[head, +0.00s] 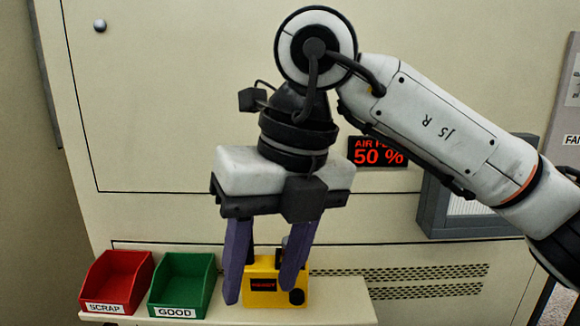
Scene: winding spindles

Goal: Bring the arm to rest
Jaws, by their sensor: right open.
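My right arm comes in from the right of the head view. My right gripper (260,285) hangs downward near the middle, with its two purple fingers apart and nothing seen between them but the yellow device behind. My left gripper is not in view.
A yellow device (262,299) with a small dark display stands on a pale shelf (345,313), partly hidden by my right fingers. To its left are a green GOOD bin (182,284) and a red SCRAP bin (115,281). A beige cabinet with a red "50 %" display (378,152) stands behind.

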